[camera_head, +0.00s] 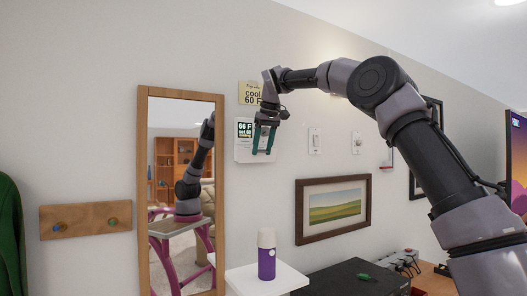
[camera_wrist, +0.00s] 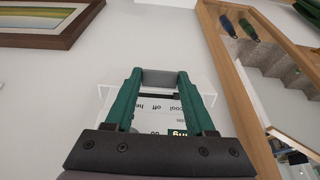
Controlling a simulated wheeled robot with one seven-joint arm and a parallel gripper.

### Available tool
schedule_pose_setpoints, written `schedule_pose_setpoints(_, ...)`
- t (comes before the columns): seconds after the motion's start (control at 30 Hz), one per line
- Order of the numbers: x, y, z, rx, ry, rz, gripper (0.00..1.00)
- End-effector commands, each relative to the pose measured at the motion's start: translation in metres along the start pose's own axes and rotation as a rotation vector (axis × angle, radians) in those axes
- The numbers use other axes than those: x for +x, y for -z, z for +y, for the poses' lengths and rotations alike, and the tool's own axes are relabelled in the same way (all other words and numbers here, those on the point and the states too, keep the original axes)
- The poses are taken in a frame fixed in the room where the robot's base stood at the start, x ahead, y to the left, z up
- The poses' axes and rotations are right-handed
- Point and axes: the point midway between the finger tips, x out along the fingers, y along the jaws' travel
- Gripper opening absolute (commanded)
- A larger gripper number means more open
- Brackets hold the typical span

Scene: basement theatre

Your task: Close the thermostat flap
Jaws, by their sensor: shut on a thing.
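The white thermostat (camera_head: 242,153) is on the wall right of the mirror. Its green and white display shows at its upper left in the head view. My gripper (camera_head: 266,136) is in front of its right part, with green fingers pointing down. In the wrist view my gripper (camera_wrist: 158,78) has its fingers wide apart, with a grey piece, seemingly the thermostat flap (camera_wrist: 158,77), filling the space between the tips. The flap's angle and hinge are unclear.
A yellow note (camera_head: 249,88) is above the thermostat, and a wood-framed mirror (camera_head: 221,200) stands close left. Two switches (camera_head: 314,141) are to the right. A framed picture (camera_head: 335,207) and a shelf with a purple bottle (camera_head: 266,258) are below.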

Motion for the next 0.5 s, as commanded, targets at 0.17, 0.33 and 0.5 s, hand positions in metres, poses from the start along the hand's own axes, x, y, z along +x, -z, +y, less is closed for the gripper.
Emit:
schedule_pose_setpoints(0.17,-0.0004,0.0048,-0.0012,0.000,0.002,-0.056,0.00)
schedule_pose_setpoints(0.33,-0.0010,0.0066,-0.0005,0.002,0.001,-0.094,0.00)
schedule_pose_setpoints(0.5,-0.0014,0.0077,-0.0001,0.001,0.001,-0.116,0.00)
